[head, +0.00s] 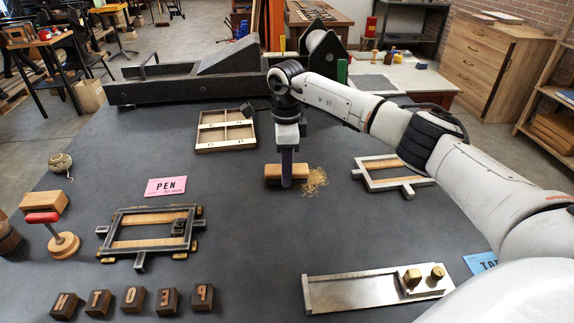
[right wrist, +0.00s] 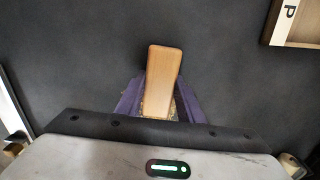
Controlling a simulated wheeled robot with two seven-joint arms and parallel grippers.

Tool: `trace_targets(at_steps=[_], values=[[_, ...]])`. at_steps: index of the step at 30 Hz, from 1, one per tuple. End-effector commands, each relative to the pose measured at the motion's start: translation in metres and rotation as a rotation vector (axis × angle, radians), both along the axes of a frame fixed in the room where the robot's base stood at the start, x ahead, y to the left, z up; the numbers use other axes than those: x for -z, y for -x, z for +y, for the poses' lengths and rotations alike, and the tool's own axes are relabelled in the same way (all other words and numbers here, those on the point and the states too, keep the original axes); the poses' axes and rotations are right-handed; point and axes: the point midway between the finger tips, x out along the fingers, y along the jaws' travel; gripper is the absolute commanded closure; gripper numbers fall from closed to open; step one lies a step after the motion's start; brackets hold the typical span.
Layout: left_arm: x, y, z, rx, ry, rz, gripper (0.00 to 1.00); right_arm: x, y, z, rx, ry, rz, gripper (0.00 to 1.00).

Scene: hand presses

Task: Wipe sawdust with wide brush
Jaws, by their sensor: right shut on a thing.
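The wide brush (head: 268,172) has a light wooden block body and stands at the middle of the dark table. My right gripper (head: 287,180) comes down over it from above, with its dark purple fingers shut on it. In the right wrist view the brush's wooden top (right wrist: 161,80) shows between the two purple fingers (right wrist: 160,105). A patch of sawdust (head: 315,181) lies on the table just right of the brush. Some tan specks show by the fingers in the right wrist view. The brush's underside is hidden. My left gripper is not in view.
A divided wooden tray (head: 226,149) stands behind left, a metal frame (head: 362,176) right of the sawdust. A second frame (head: 112,240), a pink PEN card (head: 165,187) and letter blocks (head: 131,298) lie left. A metal composing stick (head: 350,293) lies front right. The centre front is clear.

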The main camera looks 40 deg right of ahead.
Motion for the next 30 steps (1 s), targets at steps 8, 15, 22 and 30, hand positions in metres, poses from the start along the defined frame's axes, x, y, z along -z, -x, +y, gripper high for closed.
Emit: trace_targets(at_steps=[8, 15, 22, 30], values=[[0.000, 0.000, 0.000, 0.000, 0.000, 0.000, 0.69, 0.000, 0.007, -0.010, 0.002, 0.002, 0.001, 0.84], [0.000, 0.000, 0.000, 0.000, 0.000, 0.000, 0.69, 0.000, 0.017, -0.029, 0.002, 0.002, 0.002, 0.84], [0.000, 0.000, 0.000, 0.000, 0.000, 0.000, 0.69, 0.000, 0.020, -0.035, 0.002, 0.002, 0.001, 0.84], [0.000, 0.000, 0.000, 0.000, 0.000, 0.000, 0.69, 0.000, 0.031, -0.055, 0.002, 0.003, 0.001, 0.84]])
